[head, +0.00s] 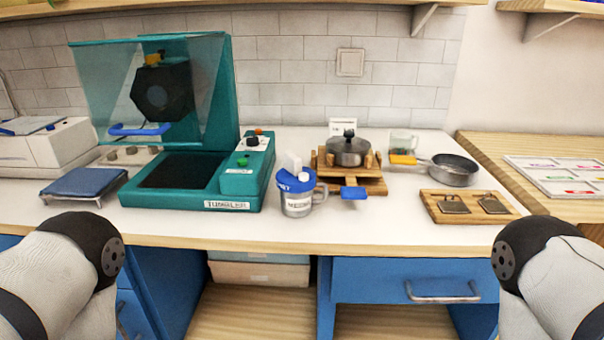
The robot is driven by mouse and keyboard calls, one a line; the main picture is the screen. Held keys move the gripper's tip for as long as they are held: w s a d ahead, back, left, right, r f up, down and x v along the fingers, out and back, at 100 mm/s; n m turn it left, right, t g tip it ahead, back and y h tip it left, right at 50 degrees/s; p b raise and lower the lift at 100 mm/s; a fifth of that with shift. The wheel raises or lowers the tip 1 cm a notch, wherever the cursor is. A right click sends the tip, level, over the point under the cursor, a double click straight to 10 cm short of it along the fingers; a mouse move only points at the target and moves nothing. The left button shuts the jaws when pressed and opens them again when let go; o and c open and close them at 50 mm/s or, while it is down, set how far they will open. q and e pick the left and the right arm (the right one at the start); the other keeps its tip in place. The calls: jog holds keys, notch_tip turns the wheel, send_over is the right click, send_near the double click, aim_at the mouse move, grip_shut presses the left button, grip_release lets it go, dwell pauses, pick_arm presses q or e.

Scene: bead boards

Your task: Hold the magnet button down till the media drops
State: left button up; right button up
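A teal machine (176,176) with a raised clear guard (104,84) and a dark hexagonal barrel (163,90) stands at the left of the counter. Its panel (240,176) carries a green button (242,162), a black knob (252,141) and a small orange button (258,131). A clear labelled jar (297,209) with a blue top (296,181) and a white upright part stands beside it. I cannot tell which part is the magnet button, and no media is distinguishable. Both my arms reach in at the lower corners; neither gripper shows.
A blue pad (84,183) lies left of the machine. A lidded pot (348,151) sits on a wooden stand right of the jar, with a pan (454,169) and a wooden board (469,206) farther right. The counter's front strip (340,236) is clear.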

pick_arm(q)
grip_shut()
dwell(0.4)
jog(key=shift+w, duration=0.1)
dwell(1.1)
